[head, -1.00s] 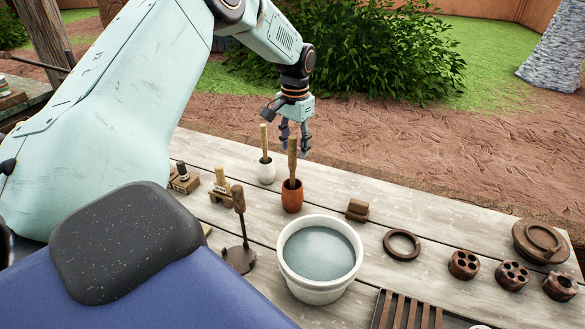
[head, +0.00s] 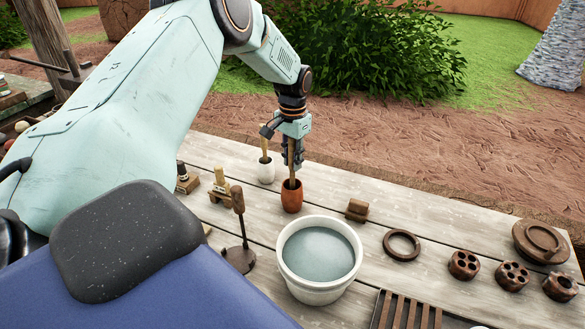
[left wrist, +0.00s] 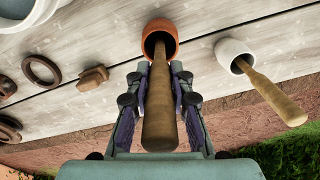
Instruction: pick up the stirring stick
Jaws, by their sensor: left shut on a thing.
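The stirring stick, a brown wooden rod (head: 291,181), stands in a small terracotta pot (head: 291,202) on the plank table. In the left wrist view the stick (left wrist: 160,108) runs from the pot (left wrist: 160,27) up between my fingers. My left gripper (head: 293,163) points down above the pot and is shut on the stick's upper part; its fingers (left wrist: 158,76) lie on both sides of it. The stick's lower end is hidden inside the pot. My right gripper is not in view.
A white pot (head: 266,173) with a lighter stick (left wrist: 275,98) stands close by. A bucket of grey liquid (head: 320,283), a brown block (head: 357,209), a ring (head: 401,245) and a tool on a round base (head: 239,258) stand nearer.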

